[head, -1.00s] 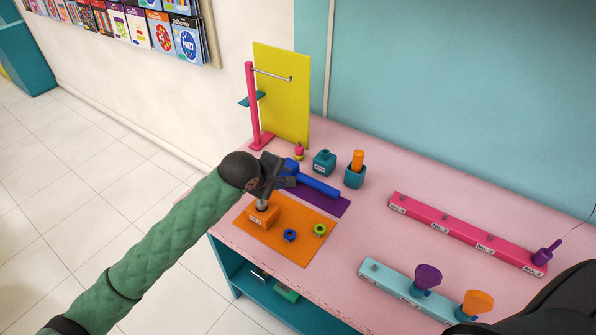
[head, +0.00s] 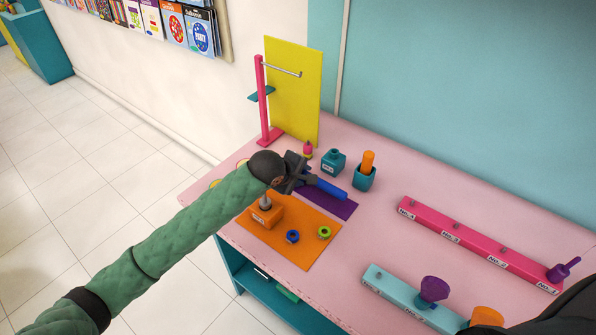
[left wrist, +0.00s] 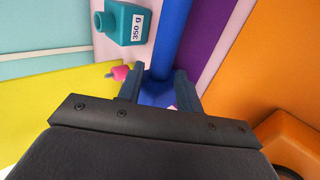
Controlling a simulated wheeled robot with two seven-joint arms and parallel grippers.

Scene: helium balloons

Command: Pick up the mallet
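The blue mallet (head: 332,190) lies on the purple mat (head: 345,208) on the pink table; its handle points to the right. Its other end is partly hidden by my left gripper (head: 306,179). In the left wrist view the mallet's blue shaft (left wrist: 171,35) runs up from between the fingers of my left gripper (left wrist: 159,88). The fingers stand apart, one on each side of the blue part, and I see no clear grip on it. My right gripper is not in view; a dark part of my body shows at the lower right.
An orange mat (head: 300,255) with an orange block (head: 266,213) and small rings lies in front. Teal pots (head: 333,163) and a yellow panel (head: 293,90) with a pink stand (head: 262,100) are behind. Pink (head: 475,243) and light-blue (head: 400,299) bars lie to the right.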

